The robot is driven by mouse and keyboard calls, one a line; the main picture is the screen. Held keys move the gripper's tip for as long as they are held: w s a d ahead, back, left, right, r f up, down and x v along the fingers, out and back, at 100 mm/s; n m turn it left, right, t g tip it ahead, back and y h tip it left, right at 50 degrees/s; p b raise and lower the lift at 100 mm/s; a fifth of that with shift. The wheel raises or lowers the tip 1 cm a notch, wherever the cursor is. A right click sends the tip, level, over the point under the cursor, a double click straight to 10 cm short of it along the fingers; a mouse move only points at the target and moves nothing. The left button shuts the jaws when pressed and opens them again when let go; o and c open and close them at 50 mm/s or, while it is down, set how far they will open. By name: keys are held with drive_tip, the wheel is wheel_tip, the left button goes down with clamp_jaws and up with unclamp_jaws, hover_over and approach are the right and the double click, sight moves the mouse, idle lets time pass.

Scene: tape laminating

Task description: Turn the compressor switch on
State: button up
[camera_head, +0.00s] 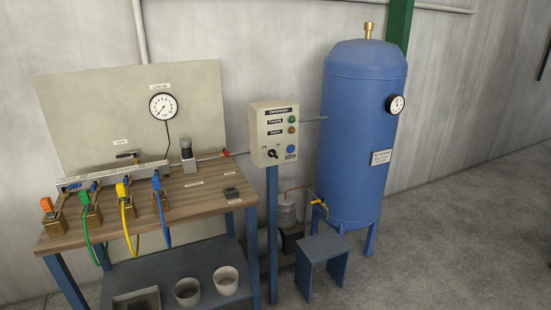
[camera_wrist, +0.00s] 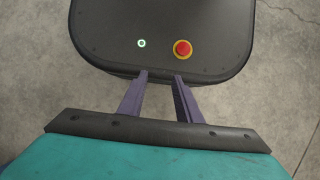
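The compressor control box (camera_head: 274,133) is a beige panel on a blue post, right of the workbench in the head view. Its black rotary switch (camera_head: 272,154) sits at the lower left of the panel face, beside a blue button (camera_head: 291,149). A green lamp and an orange lamp are above. The switch's exact setting is too small to tell. My gripper (camera_wrist: 160,76) shows only in the wrist view. Its two fingers are apart with nothing between them, over my own dark base. It is away from the box, which the wrist view does not show.
The wooden workbench (camera_head: 185,192) with coloured hoses stands left of the box. A tall blue tank (camera_head: 362,130) with a gauge (camera_head: 396,104) stands to the right. A low blue stool (camera_head: 322,252) is in front of the tank. The floor at the right (camera_head: 470,240) is clear.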

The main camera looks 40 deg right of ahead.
drive_tip(key=o, duration=0.6)
drive_tip(key=shift+w+a+r, duration=0.1)
drive_tip(key=shift+a, duration=0.1)
drive_tip(key=shift+o, duration=0.2)
drive_tip(key=w+r+m+t+y+p, duration=0.3)
drive_tip(key=w+r+t+y+p, duration=0.5)
drive_tip(key=w+r, duration=0.75)
drive_tip(key=w+d+r+m+t+h+p, duration=0.15)
drive_tip(key=w+d+r+t+p, duration=0.5)
drive_tip(key=w+d+r, duration=0.7)
drive_tip(key=d+r+m+t+h+p, duration=0.4)
drive_tip(key=d+r+t+h+p, duration=0.15)
drive_tip(key=d+r, duration=1.25)
drive_tip(key=s+d+r+m+t+h+p, duration=0.1)
drive_tip(key=s+d+r+m+h+p, duration=0.1)
drive_tip(key=d+r, duration=0.5)
drive_tip(key=s+d+r+m+t+h+p, duration=0.1)
drive_tip(key=s+d+r+m+h+p, duration=0.1)
drive_tip(key=d+r, duration=0.6)
drive_tip(key=s+d+h+p, duration=0.1)
drive_tip(key=s+d+h, duration=0.1)
drive_tip(key=d+h, duration=0.1)
drive_tip(key=shift+s+m, duration=0.3)
drive_tip(key=shift+m, duration=0.05)
